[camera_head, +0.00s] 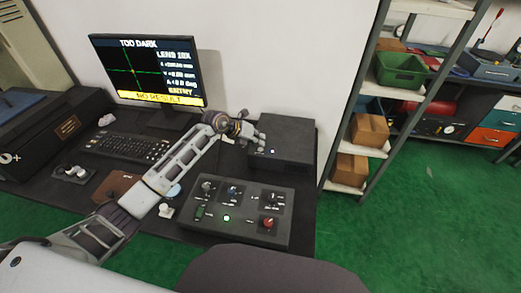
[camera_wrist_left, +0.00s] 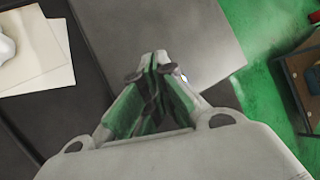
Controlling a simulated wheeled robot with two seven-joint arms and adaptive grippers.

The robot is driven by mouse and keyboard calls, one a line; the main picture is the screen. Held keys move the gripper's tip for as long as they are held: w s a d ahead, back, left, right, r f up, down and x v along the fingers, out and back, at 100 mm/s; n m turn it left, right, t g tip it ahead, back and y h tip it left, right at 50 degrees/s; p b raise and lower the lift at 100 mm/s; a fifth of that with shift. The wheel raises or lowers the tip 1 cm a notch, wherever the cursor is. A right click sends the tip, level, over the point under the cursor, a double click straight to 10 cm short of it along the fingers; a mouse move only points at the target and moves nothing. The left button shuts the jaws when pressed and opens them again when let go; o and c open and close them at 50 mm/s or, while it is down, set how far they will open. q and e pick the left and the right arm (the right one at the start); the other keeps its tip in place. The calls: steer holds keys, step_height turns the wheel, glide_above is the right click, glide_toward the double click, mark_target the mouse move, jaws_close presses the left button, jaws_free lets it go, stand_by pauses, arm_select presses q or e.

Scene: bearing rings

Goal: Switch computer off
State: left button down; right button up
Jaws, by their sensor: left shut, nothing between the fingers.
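The computer looks to be the dark box (camera_head: 290,135) at the back right of the desk. A small light or button (camera_head: 272,151) shows on its front face. My left gripper (camera_head: 260,138) is shut and empty, with its tips close to that front face, left of and a little above the light. Contact cannot be told. In the left wrist view the shut fingers (camera_wrist_left: 155,68) lie over the box's grey edge, with a small bluish-white light (camera_wrist_left: 184,77) just beside the right fingertip. The monitor (camera_head: 148,72) is lit, showing "TOO DARK" and "NO RESULT". My right gripper is not in view.
A control panel (camera_head: 238,210) with knobs and a lit green button stands in front of the box. A keyboard (camera_head: 128,147) lies below the monitor. A chair back (camera_head: 270,270) is at the front. A shelf (camera_head: 362,150) with bins stands to the right.

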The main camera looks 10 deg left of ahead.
arm_select(q)
steer(key=shift+f, duration=0.1)
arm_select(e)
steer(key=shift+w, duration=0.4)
arm_select(q)
steer(key=shift+f, duration=0.3)
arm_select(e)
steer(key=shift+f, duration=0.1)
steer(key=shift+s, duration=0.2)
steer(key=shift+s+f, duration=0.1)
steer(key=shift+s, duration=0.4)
arm_select(q)
steer(key=shift+f, duration=0.1)
steer(key=shift+f, duration=0.1)
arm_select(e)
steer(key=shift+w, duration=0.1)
